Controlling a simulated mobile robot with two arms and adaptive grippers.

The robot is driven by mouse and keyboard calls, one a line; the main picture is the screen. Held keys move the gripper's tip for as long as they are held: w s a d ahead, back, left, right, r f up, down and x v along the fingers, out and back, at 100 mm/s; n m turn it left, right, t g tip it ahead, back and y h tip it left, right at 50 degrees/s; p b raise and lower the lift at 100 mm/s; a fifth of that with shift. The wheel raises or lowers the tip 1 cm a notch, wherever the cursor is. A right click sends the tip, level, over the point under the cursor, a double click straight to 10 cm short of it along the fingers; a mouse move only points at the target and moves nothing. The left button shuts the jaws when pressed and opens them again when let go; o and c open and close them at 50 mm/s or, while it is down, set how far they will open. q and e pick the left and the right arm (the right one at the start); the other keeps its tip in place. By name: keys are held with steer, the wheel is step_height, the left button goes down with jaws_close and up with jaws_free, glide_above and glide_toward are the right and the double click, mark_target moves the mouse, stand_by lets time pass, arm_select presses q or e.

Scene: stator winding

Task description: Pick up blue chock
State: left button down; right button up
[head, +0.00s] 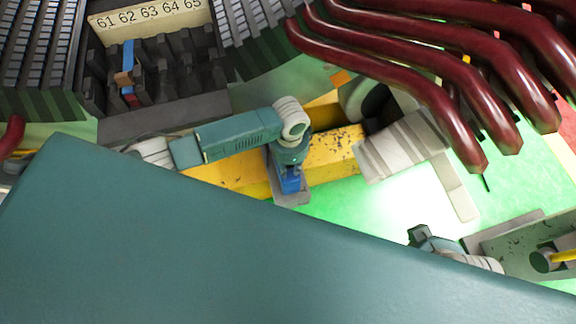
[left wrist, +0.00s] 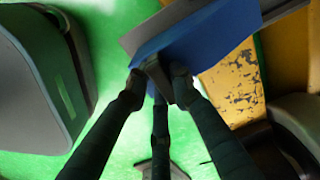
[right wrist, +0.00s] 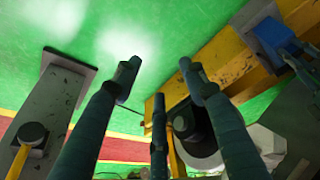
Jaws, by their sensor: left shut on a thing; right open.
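The blue chock (head: 290,183) is at the end of my left gripper (head: 288,165), in front of the yellow beam in the head view. In the left wrist view the blue chock (left wrist: 208,42) fills the top middle, and the fingertips of my left gripper (left wrist: 157,80) are closed on its near, dark end. A grey plate (head: 292,199) shows just below the chock; whether they touch is unclear. My right gripper (head: 425,238) is low at the right, partly hidden by my body. In the right wrist view its fingers (right wrist: 158,72) are apart and empty. That view also shows the chock (right wrist: 283,38).
The yellow beam (head: 335,152) runs behind the chock. Dark red coils (head: 420,80) hang at the upper right. Stator slots (head: 155,75) with a number strip (head: 148,17) lie at the upper left. Open green floor (head: 400,205) lies between the grippers.

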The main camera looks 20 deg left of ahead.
arm_select(q)
steer(key=shift+w+r, duration=0.1)
steer(key=shift+r, duration=0.45)
step_height(320, 180, up, 2)
steer(key=shift+r+p, duration=0.2)
steer(key=shift+p, duration=0.45)
step_height(320, 180, up, 6)
steer(key=shift+f+p, duration=0.25)
steer(key=shift+p, duration=0.7)
steer(key=shift+r, duration=0.4)
arm_select(e)
steer(key=s+x, duration=0.1)
steer(key=x, duration=0.7)
steer(key=shift+f+g, duration=0.25)
steer(key=shift+g, duration=0.05)
steer(key=shift+a, duration=0.15)
steer(key=c, duration=0.3)
steer(key=shift+s, duration=0.15)
